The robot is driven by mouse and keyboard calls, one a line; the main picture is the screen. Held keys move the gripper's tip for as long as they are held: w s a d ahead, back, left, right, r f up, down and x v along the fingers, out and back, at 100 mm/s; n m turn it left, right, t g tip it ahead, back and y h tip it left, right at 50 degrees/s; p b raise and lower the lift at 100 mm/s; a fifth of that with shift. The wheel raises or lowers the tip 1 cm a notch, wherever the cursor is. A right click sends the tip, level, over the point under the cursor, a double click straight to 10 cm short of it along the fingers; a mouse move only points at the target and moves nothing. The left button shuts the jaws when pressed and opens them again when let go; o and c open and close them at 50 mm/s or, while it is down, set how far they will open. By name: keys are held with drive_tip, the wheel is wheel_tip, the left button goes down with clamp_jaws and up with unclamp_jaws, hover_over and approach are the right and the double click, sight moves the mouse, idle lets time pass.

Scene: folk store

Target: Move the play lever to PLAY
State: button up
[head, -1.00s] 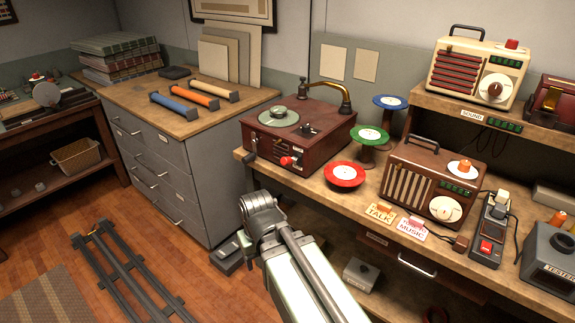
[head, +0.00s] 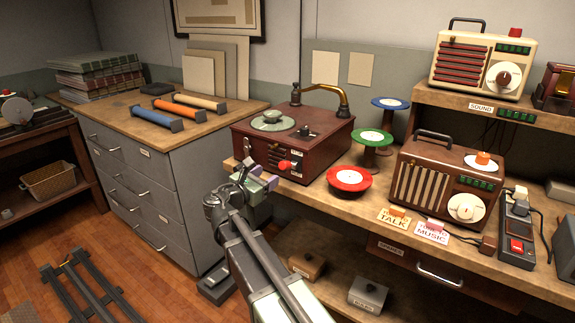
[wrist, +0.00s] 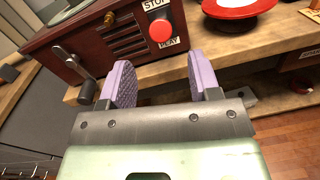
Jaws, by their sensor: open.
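The play lever has a red knob (wrist: 162,31) on the front of the dark red record player (head: 322,143). In the wrist view the knob stands between a STOP label (wrist: 155,4) above and a PLAY label (wrist: 170,43) below, nearer PLAY. In the head view the red knob (head: 284,165) sits at the player's front face. My gripper (wrist: 158,78) is open, with purple pads apart and nothing between them. It is in front of and below the knob, not touching it.
A red disc spool (head: 349,179) sits right of the player, with green (head: 374,139) and blue (head: 390,103) ones behind. A brown radio (head: 448,182) stands further right on the bench. A grey drawer cabinet (head: 150,190) is at left.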

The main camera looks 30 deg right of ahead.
sight(287, 164)
drive_tip(key=x, duration=1)
drive_tip(key=shift+w+d+f, duration=0.1)
drive_tip(key=shift+d, duration=0.25)
drive_tip(key=shift+a, duration=0.1)
clamp_jaws()
